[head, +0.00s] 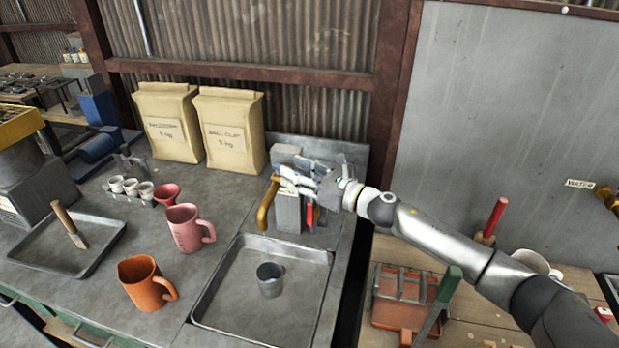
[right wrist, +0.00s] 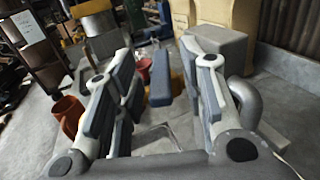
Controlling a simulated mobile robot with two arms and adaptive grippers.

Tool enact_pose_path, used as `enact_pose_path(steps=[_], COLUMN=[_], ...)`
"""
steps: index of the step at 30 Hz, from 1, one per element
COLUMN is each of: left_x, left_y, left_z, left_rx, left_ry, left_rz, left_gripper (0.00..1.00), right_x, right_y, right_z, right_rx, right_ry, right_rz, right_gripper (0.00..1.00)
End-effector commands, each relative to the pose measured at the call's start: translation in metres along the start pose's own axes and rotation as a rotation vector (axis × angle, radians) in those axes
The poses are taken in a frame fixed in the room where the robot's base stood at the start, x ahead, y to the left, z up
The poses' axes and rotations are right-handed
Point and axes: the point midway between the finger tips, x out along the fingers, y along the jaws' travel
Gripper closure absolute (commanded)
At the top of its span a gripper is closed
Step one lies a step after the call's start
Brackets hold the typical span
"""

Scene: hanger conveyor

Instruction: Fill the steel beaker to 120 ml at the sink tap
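The steel beaker (head: 270,281) stands upright in the shallow metal sink basin (head: 225,315), apart from my grippers. The brass-coloured tap spout (head: 266,206) curves down at the basin's back edge, with a grey block (head: 288,212) beside it and a red part (head: 309,216) to the right. No water stream shows, and the beaker's level cannot be read. My right gripper (head: 300,178) is above the tap; in the right wrist view (right wrist: 163,72) its fingers are spread with nothing held between them. Contact with the tap cannot be told. My left gripper is not in view.
A pink jug (head: 186,229) and an orange jug (head: 144,283) stand left of the basin. Two clay bags (head: 230,130) stand behind. A tray (head: 65,255) with a brush lies far left. A wooden bench (head: 385,255) with tools is at the right.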

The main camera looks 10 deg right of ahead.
Motion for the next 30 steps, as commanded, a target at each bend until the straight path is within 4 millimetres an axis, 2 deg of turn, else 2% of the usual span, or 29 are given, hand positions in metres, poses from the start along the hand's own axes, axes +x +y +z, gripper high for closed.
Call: enact_pose_path(steps=[5, 12, 18, 24, 30], left_x=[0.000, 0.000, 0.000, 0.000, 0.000], left_y=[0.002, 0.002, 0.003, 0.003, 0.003], left_z=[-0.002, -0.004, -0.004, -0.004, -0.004], left_rx=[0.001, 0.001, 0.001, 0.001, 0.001], left_ry=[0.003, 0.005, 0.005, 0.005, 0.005], left_rz=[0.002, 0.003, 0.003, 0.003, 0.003], left_gripper=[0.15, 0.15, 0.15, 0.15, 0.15], right_x=[-0.024, -0.070, -0.098, -0.113, -0.117], right_y=[-0.001, -0.001, 0.000, 0.000, 0.000], right_z=[-0.002, -0.003, -0.002, -0.001, -0.001], right_rx=[-0.001, 0.000, 0.001, 0.001, 0.000], right_ry=[0.004, 0.005, 0.004, 0.002, 0.001], right_rz=[-0.002, -0.002, -0.002, 0.000, 0.000], right_gripper=[0.62, 0.62, 0.62, 0.62, 0.62])
